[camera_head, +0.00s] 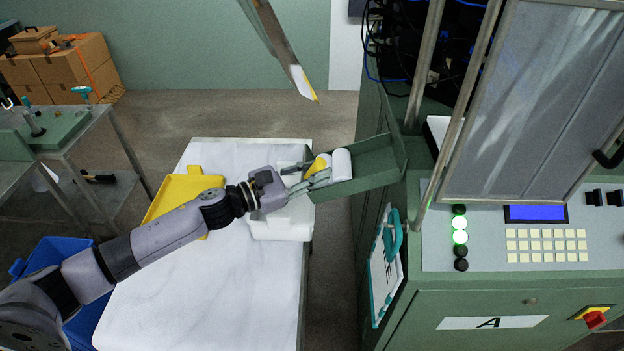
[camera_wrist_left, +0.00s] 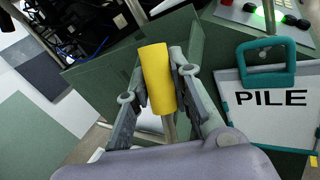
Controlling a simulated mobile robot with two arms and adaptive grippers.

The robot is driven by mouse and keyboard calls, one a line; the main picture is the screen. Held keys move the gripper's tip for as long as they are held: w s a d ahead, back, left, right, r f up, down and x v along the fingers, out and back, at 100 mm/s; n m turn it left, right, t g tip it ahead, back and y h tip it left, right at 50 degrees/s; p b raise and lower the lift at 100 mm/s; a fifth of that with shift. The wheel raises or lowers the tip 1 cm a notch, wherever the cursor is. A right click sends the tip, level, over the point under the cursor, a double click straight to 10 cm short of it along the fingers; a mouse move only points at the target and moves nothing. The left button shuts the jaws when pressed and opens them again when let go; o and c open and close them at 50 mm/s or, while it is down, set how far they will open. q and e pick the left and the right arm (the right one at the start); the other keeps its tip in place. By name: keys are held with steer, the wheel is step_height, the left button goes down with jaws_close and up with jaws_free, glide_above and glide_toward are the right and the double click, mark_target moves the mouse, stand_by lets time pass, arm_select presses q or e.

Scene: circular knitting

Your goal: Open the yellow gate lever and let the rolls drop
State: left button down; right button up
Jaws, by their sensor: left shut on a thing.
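The yellow gate lever (camera_head: 321,165) is at the near left end of a green chute (camera_head: 383,164) on the machine's side. My left gripper (camera_head: 316,179) is at that end, with its fingers on either side of the yellow grip. In the left wrist view the yellow lever (camera_wrist_left: 157,76) stands upright between the fingers of my left gripper (camera_wrist_left: 160,82), which is shut on it. A white roll (camera_head: 342,164) lies in the chute just behind the lever. My right gripper is not in view.
A yellow tray (camera_head: 180,192) lies on the table, partly behind my arm. A blue bin (camera_head: 45,255) stands at the left. The machine's panel (camera_head: 520,245) is at the right. A clipboard marked PILE (camera_wrist_left: 270,98) hangs beside the chute, close to the gripper's right.

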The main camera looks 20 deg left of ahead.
arm_select(q)
steer(key=c, duration=1.8)
jaws_free()
steer(key=shift+o, duration=0.2)
steer(key=shift+s, duration=0.1)
